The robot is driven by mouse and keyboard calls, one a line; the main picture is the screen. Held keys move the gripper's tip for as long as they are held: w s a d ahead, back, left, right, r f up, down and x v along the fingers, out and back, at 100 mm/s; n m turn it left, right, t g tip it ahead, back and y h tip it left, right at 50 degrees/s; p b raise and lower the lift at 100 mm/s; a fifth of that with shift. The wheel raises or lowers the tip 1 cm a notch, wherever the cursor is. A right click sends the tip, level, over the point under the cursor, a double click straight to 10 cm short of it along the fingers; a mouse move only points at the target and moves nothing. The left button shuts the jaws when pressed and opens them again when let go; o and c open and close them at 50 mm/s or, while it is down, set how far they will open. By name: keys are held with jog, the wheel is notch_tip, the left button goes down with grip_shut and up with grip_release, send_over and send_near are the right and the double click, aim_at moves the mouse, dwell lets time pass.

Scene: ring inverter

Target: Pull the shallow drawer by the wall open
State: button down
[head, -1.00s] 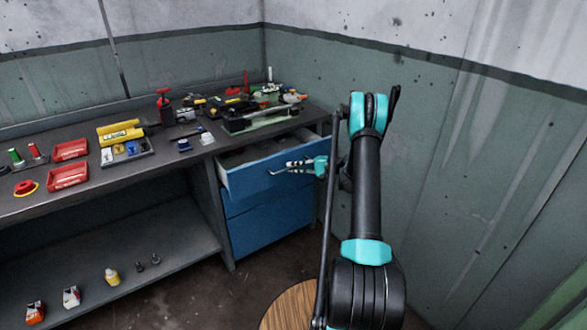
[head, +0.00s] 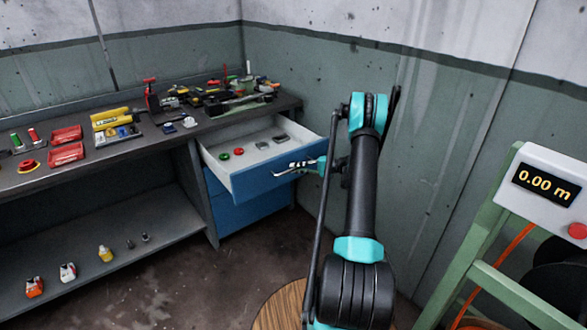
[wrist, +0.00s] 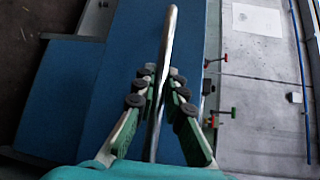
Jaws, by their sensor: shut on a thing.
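The shallow drawer (head: 256,187) has a blue front and a pale inside, and it stands pulled well out below the right end of the bench top. My gripper (head: 282,172) is at the drawer front. In the wrist view my gripper (wrist: 158,82) has its padded fingers shut on both sides of the metal bar handle (wrist: 169,32). The blue front (wrist: 130,60) also shows there.
The bench top (head: 95,160) carries tools and red trays. A second blue drawer (head: 250,210) below is shut. A green frame (head: 480,235) with a display reading 0.00 m stands at the right. Open floor (head: 175,270) lies in front of the bench.

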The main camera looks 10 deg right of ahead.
jog(key=shift+s+d, duration=0.15)
jog(key=shift+s, duration=0.1)
jog(key=c, duration=1.6)
grip_release()
jog(key=shift+d, duration=0.1)
jog(key=v, duration=1.1)
jog(key=shift+s+d, duration=0.15)
jog(key=shift+d, duration=0.25)
jog(key=shift+r, duration=0.1)
